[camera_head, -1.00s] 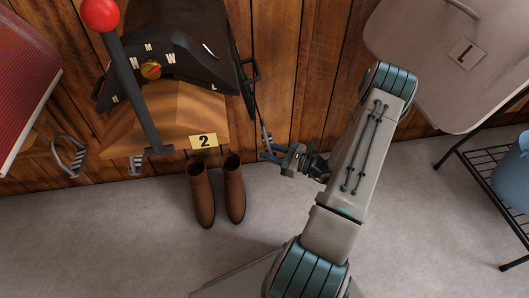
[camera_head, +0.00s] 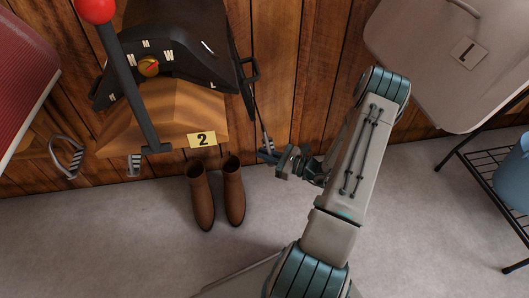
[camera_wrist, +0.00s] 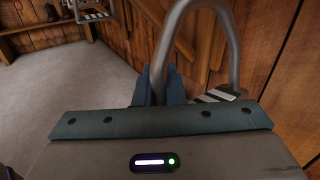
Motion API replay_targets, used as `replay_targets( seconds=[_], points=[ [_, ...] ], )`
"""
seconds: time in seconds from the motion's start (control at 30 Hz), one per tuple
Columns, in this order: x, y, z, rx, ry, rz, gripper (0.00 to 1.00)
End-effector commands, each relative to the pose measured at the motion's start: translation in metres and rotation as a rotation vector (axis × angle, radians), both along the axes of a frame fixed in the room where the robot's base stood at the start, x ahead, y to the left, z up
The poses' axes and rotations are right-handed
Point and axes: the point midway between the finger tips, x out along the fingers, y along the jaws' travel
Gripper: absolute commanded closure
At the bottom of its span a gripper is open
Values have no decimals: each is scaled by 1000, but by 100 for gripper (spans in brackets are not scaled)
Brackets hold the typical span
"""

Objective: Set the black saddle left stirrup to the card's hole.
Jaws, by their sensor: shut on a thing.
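The black saddle (camera_head: 190,82) sits on a wooden rack against the plank wall, with small white letters on it and a round dial with a red pointer (camera_head: 149,68). A yellow card (camera_head: 202,139) reading "2" is on the rack's front. A thin dark strap (camera_head: 258,108) hangs at the saddle's right side. Its grey metal stirrup (camera_head: 267,142) hangs at the lower end, small in the head view. In the wrist view the stirrup arch (camera_wrist: 234,45) is large and close. My gripper (camera_head: 268,156) is shut on one side of the stirrup; its blue fingers (camera_wrist: 160,88) show there.
Brown boots (camera_head: 203,195) stand on the floor left of my gripper. Another stirrup (camera_head: 134,165) hangs below the rack's left. A red thing (camera_head: 25,80) is far left. A grey panel marked "L" (camera_head: 420,60) and a wire rack (camera_head: 490,165) are right.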

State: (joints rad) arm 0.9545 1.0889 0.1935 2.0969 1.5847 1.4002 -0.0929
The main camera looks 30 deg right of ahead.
Motion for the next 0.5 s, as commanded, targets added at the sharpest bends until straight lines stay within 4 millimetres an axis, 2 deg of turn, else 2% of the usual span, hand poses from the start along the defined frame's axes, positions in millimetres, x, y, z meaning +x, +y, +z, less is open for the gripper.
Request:
replay_targets(
  seconds=[0.03,0.07,0.33,0.37,0.4,0.43,0.5],
  points=[
    [-1,-1,-12,2,2,0,100],
    [-1,-2,-15,2,1,0,100],
    [-2,-3,-16,-3,7,-1,100],
    [-2,-4,-16,-3,7,-1,85],
    [-2,-4,-16,-2,6,-2,74],
    [-2,-4,-16,-2,6,-2,68],
    [-2,-3,-16,-2,4,-1,68]
  ],
)
